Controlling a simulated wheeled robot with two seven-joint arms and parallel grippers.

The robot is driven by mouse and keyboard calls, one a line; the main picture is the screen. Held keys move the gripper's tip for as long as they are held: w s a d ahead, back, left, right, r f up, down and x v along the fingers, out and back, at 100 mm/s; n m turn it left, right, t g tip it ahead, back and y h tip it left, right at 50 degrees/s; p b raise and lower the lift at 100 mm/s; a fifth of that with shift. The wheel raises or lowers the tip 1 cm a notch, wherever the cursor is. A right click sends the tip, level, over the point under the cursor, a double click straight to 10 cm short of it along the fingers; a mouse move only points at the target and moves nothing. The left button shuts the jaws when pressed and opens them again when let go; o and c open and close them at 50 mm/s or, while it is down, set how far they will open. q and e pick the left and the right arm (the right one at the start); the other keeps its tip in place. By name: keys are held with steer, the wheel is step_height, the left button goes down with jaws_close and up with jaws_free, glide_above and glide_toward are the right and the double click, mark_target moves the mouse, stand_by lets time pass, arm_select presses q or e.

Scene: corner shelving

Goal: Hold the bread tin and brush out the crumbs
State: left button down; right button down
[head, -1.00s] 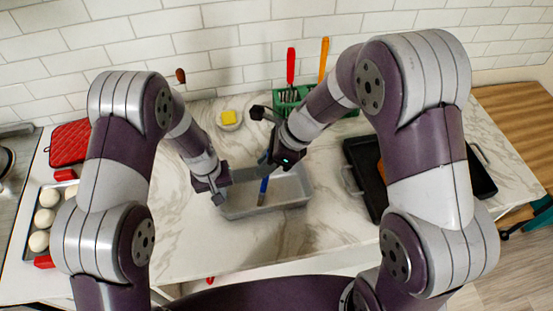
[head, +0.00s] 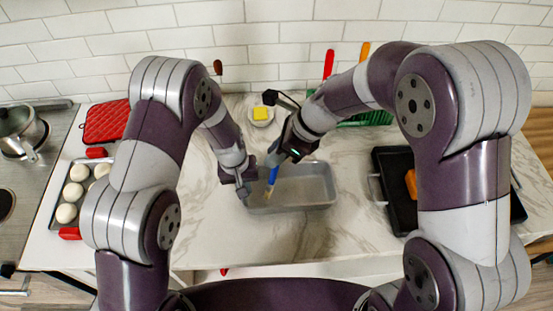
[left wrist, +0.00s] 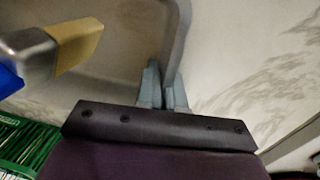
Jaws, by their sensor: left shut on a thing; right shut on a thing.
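The grey bread tin (head: 305,203) stands on the marble counter in the middle of the head view. My left gripper (head: 243,190) is shut on the tin's left rim; in the left wrist view its fingers (left wrist: 162,88) straddle the tin wall (left wrist: 175,45). My right gripper (head: 280,158) is above the tin's left end, shut on a brush (head: 272,176) with a blue handle. In the left wrist view the brush's tan bristles (left wrist: 80,48) and metal band show inside the tin. I cannot make out crumbs.
A small dish with a yellow block (head: 260,114) stands behind the tin. A black tray (head: 398,160) is to the right, a tray of buns (head: 67,213) and a red quilted pad (head: 106,121) to the left. Counter in front of the tin is clear.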

step_height(320, 180, up, 6)
steer(key=shift+r, duration=0.15)
stand_by(0.5)
arm_select(q)
steer(key=c, duration=1.2)
jaws_free()
steer(key=r, duration=0.4)
steer(key=a+r, duration=0.1)
steer(key=r, duration=0.7)
steer(key=shift+a, duration=0.2)
